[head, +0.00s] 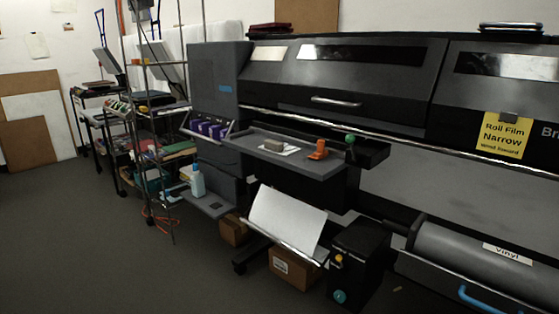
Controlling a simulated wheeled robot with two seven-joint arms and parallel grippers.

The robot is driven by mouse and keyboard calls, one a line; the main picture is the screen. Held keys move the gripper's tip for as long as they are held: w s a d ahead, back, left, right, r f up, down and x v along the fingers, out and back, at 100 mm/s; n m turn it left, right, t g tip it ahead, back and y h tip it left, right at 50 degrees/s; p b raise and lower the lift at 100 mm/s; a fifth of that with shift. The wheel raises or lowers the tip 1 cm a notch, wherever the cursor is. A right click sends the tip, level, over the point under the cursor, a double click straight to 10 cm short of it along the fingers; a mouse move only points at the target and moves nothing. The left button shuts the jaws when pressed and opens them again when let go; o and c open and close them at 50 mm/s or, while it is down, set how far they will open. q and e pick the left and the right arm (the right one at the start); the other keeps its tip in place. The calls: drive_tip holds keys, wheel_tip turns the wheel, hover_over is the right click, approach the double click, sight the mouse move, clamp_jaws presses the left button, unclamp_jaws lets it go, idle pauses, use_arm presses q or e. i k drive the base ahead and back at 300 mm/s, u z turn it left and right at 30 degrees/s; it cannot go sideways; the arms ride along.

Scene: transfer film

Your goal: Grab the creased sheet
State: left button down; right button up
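A large white sheet (288,219) lies tilted at the front of the printer, low in the middle of the head view. Its lower edge rests along a metal bar. I cannot make out clear creases on it. A smaller white sheet (291,152) lies on the grey tray (255,140) above it, partly under a grey block (274,146). Neither of my grippers is in view.
An orange tool (318,149) and a green-knobbed part (350,139) are at the tray's right. A black container (355,262) and a cardboard box (293,268) stand below. A blue-white bottle (197,180) is on a lower shelf. The floor (110,250) at left is clear.

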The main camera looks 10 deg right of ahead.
sight(283, 149)
drive_tip(key=u, duration=0.8)
drive_tip(key=i, duration=0.9)
drive_tip(key=u, duration=0.45)
drive_tip(key=i, duration=1.1)
drive_tip(key=z, duration=0.45)
